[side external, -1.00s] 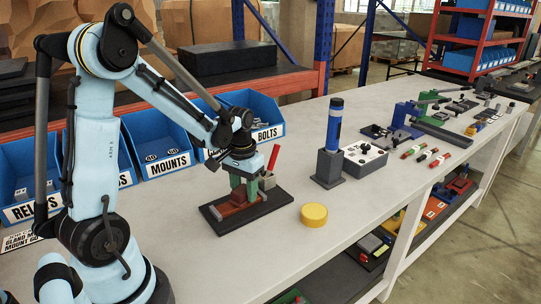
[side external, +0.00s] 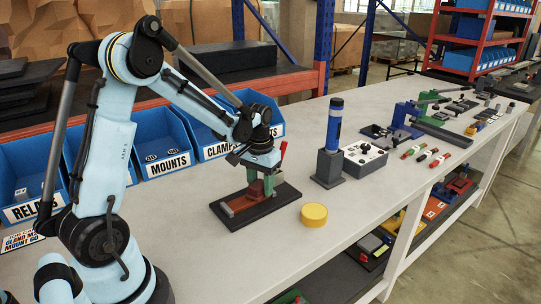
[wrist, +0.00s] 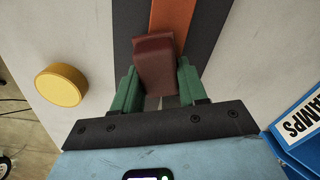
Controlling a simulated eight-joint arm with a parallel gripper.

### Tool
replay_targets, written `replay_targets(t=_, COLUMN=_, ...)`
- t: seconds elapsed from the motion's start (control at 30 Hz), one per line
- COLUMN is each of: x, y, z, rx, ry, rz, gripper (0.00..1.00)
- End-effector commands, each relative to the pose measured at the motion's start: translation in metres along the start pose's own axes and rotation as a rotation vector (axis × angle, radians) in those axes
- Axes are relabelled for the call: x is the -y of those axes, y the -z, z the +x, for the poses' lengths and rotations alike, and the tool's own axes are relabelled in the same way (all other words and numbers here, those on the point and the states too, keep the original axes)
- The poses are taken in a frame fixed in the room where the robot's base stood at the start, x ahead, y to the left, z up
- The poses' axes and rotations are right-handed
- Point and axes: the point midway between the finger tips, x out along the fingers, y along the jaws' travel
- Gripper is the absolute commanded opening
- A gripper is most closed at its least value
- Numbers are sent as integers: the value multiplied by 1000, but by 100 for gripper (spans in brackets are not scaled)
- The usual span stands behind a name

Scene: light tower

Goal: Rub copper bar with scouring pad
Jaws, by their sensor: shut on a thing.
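The scouring pad, a maroon block (wrist: 155,62), is held between the green fingers of my gripper (wrist: 156,85) in the wrist view. In the side view the pad (side external: 257,189) is low over the copper bar (side external: 236,206), an orange-brown strip lying along a dark base board (side external: 252,217). My gripper (side external: 258,180) is shut on the pad. The bar also shows in the wrist view (wrist: 174,18), running away beyond the pad. Whether the pad touches the bar is hard to tell. A red handle (side external: 283,151) stands behind the gripper, its lower part partly hidden.
A yellow round puck (side external: 314,215) lies right of the board, near the bench's front edge. A blue cylinder on a grey stand (side external: 329,165) and a grey control box (side external: 361,161) stand farther right. Blue bins (side external: 165,145) line the back.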

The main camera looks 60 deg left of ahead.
Motion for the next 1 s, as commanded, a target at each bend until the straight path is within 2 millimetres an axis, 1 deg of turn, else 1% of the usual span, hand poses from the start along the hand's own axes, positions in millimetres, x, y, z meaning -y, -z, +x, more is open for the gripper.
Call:
replay_targets(t=0.03, x=-2, y=2, z=0, rx=-10, ry=-5, rz=2, gripper=0)
replay_targets(t=0.17, x=1, y=-2, z=-1, rx=-10, ry=-4, rz=1, gripper=0)
replay_targets(t=0.5, x=13, y=-28, z=-1, rx=-6, ry=-1, rz=-1, gripper=0)
replay_targets(t=0.77, x=17, y=-36, z=0, rx=-5, ry=0, rz=-1, gripper=0)
replay_targets(t=1.0, x=24, y=-52, z=1, rx=-4, ry=0, rz=-1, gripper=0)
